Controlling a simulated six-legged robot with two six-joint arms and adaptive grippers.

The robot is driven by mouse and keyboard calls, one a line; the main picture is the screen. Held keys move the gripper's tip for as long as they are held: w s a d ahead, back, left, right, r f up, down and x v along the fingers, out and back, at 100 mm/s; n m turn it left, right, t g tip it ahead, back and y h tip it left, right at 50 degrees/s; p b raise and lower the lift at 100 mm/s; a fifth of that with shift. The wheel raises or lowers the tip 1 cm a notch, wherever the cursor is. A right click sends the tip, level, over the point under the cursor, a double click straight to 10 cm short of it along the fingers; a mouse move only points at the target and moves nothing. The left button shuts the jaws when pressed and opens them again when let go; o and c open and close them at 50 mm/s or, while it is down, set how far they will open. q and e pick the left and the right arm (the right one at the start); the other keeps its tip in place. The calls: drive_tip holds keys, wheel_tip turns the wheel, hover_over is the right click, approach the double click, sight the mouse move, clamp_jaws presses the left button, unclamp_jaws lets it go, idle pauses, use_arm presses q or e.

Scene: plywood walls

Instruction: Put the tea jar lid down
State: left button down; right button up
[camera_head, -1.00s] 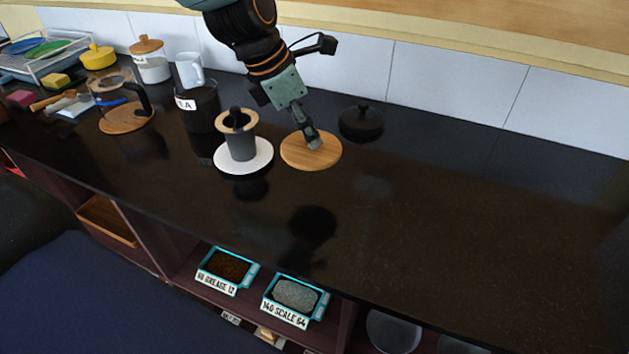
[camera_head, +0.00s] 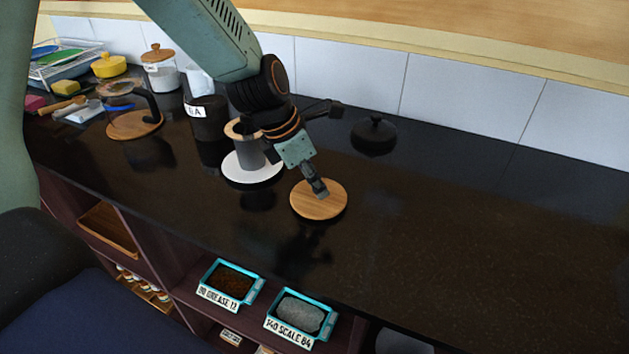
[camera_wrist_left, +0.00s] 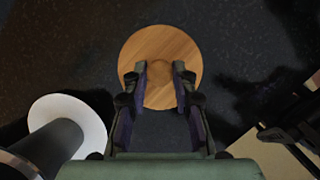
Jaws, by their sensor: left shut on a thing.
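The wooden disc (camera_head: 319,200), which I take for the tea jar lid, is round and flat and lies level at the end of my left gripper (camera_head: 318,188). My left gripper is shut on it from above. In the left wrist view the lid (camera_wrist_left: 180,52) shows past the two fingers (camera_wrist_left: 160,85); the gripped part is hard to make out. The lid is low over the dark counter; I cannot tell whether it touches. The dark tea jar (camera_head: 208,118), with a white label, stands further back left, partly behind my arm. My right gripper is not in view.
A black knobbed lid (camera_head: 374,136) sits behind right. The glass server (camera_head: 135,122) is further left. The counter (camera_head: 480,220) is clear to the right.

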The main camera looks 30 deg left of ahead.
use_arm(q)
drive_tip(key=shift+d, duration=0.15)
drive_tip(key=c, duration=1.5)
unclamp_jaws()
drive_tip(key=shift+f, duration=0.1)
drive_tip(key=shift+c, duration=0.2)
drive_tip(key=o, duration=0.4)
drive_tip(key=shift+s+a, duration=0.1)
drive_tip(key=shift+a, duration=0.2)
drive_tip(key=shift+o, duration=0.3)
drive_tip(key=shift+d, duration=0.15)
drive_tip(key=shift+d, duration=0.1)
drive_tip(key=p+v, duration=0.4)
drive_tip(key=v, duration=0.2)
drive_tip(key=shift+r, duration=0.3)
wheel_tip(320, 180, up, 4)
drive_tip(key=p, duration=0.2)
hover_over(305, 199)
drive_tip(key=s+a, duration=0.1)
drive_tip(key=shift+s+a+r, duration=0.35)
drive_tip(key=shift+s+r, duration=0.15)
drive_tip(key=shift+r, duration=0.15)
